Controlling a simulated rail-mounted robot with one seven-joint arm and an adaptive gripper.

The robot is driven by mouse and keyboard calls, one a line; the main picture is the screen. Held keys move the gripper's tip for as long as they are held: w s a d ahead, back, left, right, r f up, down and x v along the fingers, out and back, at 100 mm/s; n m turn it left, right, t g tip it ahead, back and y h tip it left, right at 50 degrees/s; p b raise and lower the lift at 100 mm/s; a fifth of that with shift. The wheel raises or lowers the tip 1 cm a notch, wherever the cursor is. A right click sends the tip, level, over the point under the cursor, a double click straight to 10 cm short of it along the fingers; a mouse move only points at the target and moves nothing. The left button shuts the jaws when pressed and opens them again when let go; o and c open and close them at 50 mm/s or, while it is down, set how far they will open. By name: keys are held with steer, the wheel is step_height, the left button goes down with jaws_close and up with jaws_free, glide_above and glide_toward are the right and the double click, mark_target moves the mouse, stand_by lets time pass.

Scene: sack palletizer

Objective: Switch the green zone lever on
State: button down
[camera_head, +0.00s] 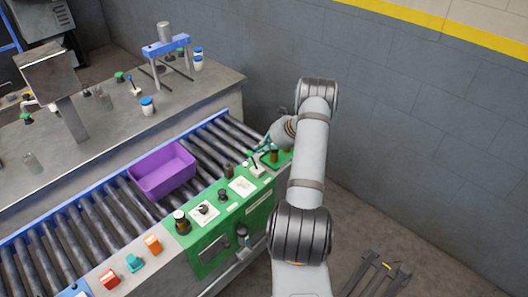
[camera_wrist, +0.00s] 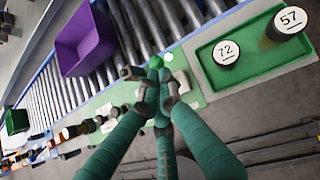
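A green control panel (camera_head: 232,212) runs along the conveyor's front side. A small lever (camera_head: 256,166) on a white plate stands near its far right end; its knob is too small to read there. In the wrist view a round green knob (camera_wrist: 156,62) shows just beyond the fingertips, over a pale plate. My gripper (camera_wrist: 152,84) has its teal fingers drawn together, tips close behind or against the knob; I cannot tell whether they touch. In the head view my gripper (camera_head: 266,146) is beside the lever, partly hidden by my arm. The lever's on or off side is unclear.
A green tray (camera_wrist: 212,82) with round pieces marked 72 (camera_wrist: 226,52) and 57 (camera_wrist: 290,20) lies close to the right. A purple bin (camera_head: 162,172) sits on the roller conveyor (camera_head: 95,215). Another switch (camera_head: 204,209) and a dark bottle (camera_head: 181,222) stand on the panel.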

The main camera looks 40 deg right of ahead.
steer(key=shift+r, duration=0.2)
steer(key=s+d+r, duration=0.1)
steer(key=r, duration=0.5)
steer(key=s+d+r, duration=0.1)
steer(key=s+r, duration=0.1)
steer(key=r, duration=0.4)
steer(key=shift+d+r+b, duration=0.25)
steer(key=shift+d+b, duration=0.05)
steer(key=shift+b, duration=0.05)
steer(key=w+a+f, duration=0.1)
steer(key=f, duration=0.5)
steer(key=w+a+f, duration=0.1)
steer(key=w+f, duration=0.1)
steer(key=f, duration=0.4)
steer(key=shift+a+f+p, duration=0.25)
steer(key=shift+a+p, duration=0.05)
steer(key=shift+p, duration=0.05)
